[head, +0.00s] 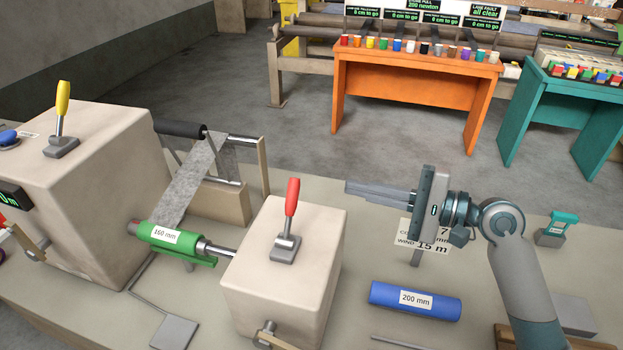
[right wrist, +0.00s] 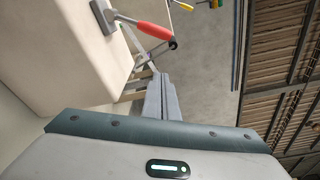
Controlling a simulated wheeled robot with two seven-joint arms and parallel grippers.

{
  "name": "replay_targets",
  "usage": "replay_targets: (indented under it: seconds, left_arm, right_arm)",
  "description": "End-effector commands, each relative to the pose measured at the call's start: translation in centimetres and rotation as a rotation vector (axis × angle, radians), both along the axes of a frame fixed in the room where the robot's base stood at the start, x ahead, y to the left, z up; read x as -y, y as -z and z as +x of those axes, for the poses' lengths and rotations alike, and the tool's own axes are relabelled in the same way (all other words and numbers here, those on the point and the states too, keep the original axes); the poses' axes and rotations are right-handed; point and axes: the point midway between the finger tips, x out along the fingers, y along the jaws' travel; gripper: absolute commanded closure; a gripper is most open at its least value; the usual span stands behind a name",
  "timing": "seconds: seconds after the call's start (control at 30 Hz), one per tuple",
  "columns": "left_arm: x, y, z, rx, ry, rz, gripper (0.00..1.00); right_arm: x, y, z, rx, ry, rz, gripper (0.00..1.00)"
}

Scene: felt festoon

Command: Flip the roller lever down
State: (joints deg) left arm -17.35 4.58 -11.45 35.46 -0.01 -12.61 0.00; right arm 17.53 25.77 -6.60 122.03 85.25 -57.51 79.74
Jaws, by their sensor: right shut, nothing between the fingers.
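A red-handled lever (head: 291,198) stands upright on a grey base on top of the front beige box (head: 285,300). A yellow-handled lever (head: 62,100) stands upright, leaning slightly right, on the larger beige box (head: 100,180) at the left. I cannot tell from labels which is the roller lever. My right gripper (head: 348,191) is shut and empty, pointing left, to the right of the red lever and apart from it. In the right wrist view its fingers (right wrist: 160,97) are together, and the red lever (right wrist: 150,34) shows beyond them. My left gripper is not in view.
A green roll (head: 175,243) sits between the boxes, with grey felt (head: 190,180) running up to a black roller (head: 180,130). A blue roll (head: 415,300) labelled 200 mm lies on the bench below my right arm. An orange table (head: 400,68) stands behind.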

Motion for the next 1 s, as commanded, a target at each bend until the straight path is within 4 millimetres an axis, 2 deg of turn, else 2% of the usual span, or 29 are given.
replay_targets:
  seconds: [0.27, 0.47, 1.0]
  left_arm:
    - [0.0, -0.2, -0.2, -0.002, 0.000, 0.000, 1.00]
    - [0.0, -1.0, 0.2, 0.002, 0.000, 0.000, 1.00]
    - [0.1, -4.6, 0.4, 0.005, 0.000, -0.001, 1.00]
  right_arm:
    - [-0.3, -0.1, 0.2, 0.000, 0.001, 0.000, 1.00]
    - [-1.7, -0.2, 0.9, 0.000, 0.001, 0.002, 1.00]
    - [-9.4, 0.1, 4.4, -0.001, 0.000, 0.003, 1.00]
